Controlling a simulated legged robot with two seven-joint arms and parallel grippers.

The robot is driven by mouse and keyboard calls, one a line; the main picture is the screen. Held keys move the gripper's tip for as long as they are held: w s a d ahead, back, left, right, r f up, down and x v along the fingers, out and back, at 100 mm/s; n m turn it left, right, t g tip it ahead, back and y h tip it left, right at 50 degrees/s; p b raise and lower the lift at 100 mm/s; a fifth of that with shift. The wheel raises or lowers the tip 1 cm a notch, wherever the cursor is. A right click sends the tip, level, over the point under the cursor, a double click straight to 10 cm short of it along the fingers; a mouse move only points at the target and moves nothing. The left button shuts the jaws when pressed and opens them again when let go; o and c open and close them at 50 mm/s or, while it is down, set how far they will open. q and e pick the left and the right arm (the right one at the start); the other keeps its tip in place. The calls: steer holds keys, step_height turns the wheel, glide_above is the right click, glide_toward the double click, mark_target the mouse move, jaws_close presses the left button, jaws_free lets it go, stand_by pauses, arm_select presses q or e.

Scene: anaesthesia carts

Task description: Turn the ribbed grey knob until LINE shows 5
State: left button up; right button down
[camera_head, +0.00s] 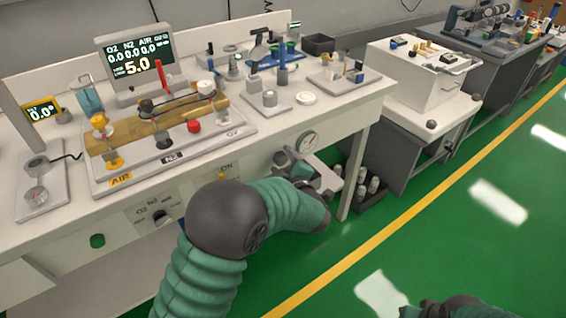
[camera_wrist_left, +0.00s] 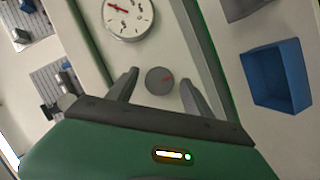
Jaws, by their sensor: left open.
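The display (camera_head: 137,59) at the back left of the bench shows 5.0 in its large lower line, with a tiny label beside it. My left gripper (camera_wrist_left: 159,77) is open, with one finger on each side of the knob and small gaps between. In the head view my left gripper (camera_head: 316,174) is at the bench front below the dial gauge (camera_head: 308,143), and it hides the knob. The gauge also shows in the left wrist view (camera_wrist_left: 128,16).
A panel board (camera_head: 237,143) with AIR, N2 and O2 labels lies on the bench. A selector knob (camera_head: 162,218) is on the bench front. A blue bin (camera_wrist_left: 277,80) shows in the left wrist view. The green floor (camera_head: 420,230) at right is clear.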

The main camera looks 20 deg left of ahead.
arm_select(q)
steer(key=p+v, duration=0.4)
steer(key=v, duration=1.2)
steer(key=shift+s+d, duration=0.2)
steer(key=shift+s, duration=0.15)
steer(key=s+a+f+m+g+h, duration=0.4)
steer(key=s+f+m+g, duration=0.1)
steer(key=s+m, duration=0.35)
steer(key=s+a+f+m+g+h, duration=0.5)
steer(key=s+m, duration=0.3)
steer(key=m, duration=0.1)
steer(key=w+p+v, duration=0.2)
steer(key=p+v, duration=1)
steer(key=w+r+p+v, duration=0.1)
steer(key=w+p+v, duration=0.1)
steer(key=p+v, duration=1)
steer(key=shift+w+d+p, duration=0.3)
steer(key=shift+w+p, duration=0.1)
steer(key=shift+p, duration=0.05)
